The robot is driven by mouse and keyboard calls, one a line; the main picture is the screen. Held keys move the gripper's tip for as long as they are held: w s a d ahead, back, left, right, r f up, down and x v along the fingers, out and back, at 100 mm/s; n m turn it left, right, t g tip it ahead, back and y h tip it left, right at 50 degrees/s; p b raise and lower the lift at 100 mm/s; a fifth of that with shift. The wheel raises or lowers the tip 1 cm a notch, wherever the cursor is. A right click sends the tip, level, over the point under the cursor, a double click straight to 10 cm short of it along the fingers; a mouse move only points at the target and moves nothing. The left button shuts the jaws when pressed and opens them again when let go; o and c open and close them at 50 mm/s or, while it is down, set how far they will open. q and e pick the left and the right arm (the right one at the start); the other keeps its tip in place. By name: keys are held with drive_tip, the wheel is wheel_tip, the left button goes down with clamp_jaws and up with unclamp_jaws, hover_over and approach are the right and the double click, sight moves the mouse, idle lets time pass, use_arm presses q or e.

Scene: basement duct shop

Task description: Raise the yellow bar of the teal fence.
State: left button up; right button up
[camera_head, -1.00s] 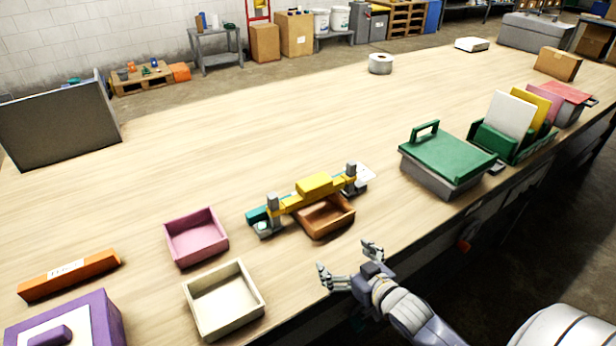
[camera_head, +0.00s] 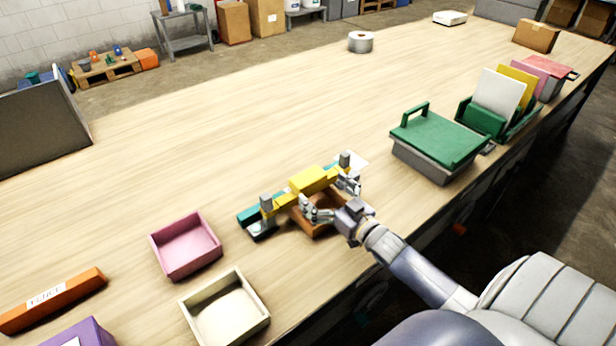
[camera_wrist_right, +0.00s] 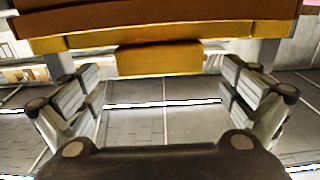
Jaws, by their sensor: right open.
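The teal fence (camera_head: 250,223) stands on the bench, with a grey post at each end. Its yellow bar (camera_head: 311,181) runs between the posts, low down, with a thicker block at its middle. In the right wrist view the yellow bar (camera_wrist_right: 160,59) crosses the top of the picture, its block in front of the gap between the fingers. My right gripper (camera_head: 329,195) is open at the near side of the bar, fingers spread either side of the block; it also shows in the wrist view (camera_wrist_right: 162,80). Nothing shows between the fingers. My left gripper is out of view.
A brown tray (camera_head: 316,231) sits under my right gripper, beside the fence. A pink tray (camera_head: 186,246) and a cream tray (camera_head: 226,310) stand to the left. A green-lidded box (camera_head: 438,138) stands to the right. The bench behind the fence is clear.

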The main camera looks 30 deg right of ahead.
sight(315, 184)
drive_tip(key=w, duration=0.4)
drive_tip(key=shift+w+a, duration=0.15)
drive_tip(key=shift+w, duration=0.55)
drive_tip(key=shift+w+f, duration=0.1)
drive_tip(key=shift+w, duration=0.2)
drive_tip(key=c, duration=1.4)
wheel_tip(315, 184, up, 4)
drive_tip(key=p, duration=0.4)
drive_tip(key=shift+c, duration=0.2)
drive_tip(key=shift+r, duration=0.25)
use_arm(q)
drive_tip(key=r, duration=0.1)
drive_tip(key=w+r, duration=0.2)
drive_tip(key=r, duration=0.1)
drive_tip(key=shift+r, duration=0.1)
use_arm(e)
drive_tip(key=shift+w, duration=0.1)
